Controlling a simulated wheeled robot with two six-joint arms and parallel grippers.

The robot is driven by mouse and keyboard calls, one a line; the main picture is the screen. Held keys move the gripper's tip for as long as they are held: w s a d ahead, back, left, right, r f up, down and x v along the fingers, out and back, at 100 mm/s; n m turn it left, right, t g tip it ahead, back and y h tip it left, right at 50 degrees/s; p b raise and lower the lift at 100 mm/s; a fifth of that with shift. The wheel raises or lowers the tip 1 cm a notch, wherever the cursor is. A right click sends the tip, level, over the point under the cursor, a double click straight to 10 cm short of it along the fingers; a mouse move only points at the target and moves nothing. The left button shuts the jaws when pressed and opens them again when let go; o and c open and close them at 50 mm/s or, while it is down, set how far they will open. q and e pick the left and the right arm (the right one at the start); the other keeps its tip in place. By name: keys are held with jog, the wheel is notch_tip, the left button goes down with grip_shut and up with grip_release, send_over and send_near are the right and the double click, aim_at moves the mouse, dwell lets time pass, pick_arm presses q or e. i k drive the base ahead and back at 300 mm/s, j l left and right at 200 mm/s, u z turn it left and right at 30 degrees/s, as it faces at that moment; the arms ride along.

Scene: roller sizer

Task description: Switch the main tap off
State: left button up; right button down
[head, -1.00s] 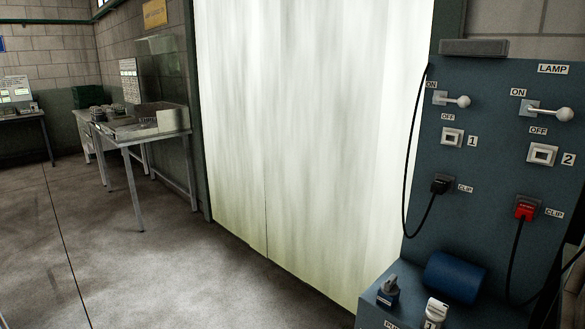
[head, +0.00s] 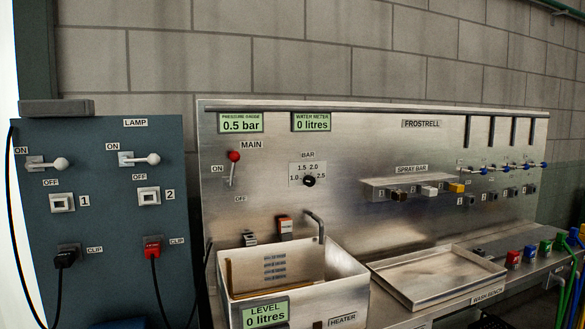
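The main tap (head: 232,168) is a small lever with a red ball on the steel back panel (head: 370,140), under the word MAIN. Its red ball is at the top and the lever stands nearly upright. An ON label (head: 217,168) is left of the lever and an OFF label (head: 240,198) is below it. The pressure gauge (head: 240,123) above reads 0.5 bar, and the water meter (head: 311,122) reads 0 litres. Neither of my grippers is in view.
A blue lamp panel (head: 105,220) with two white-knobbed levers stands left of the tap. Below the tap are a steel basin (head: 345,270) with a spout (head: 317,224) and a level display (head: 265,313) reading 0 litres. A shallow tray (head: 400,287) is on the right.

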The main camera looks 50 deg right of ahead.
aim_at(234, 156)
jog(key=z, duration=1.35)
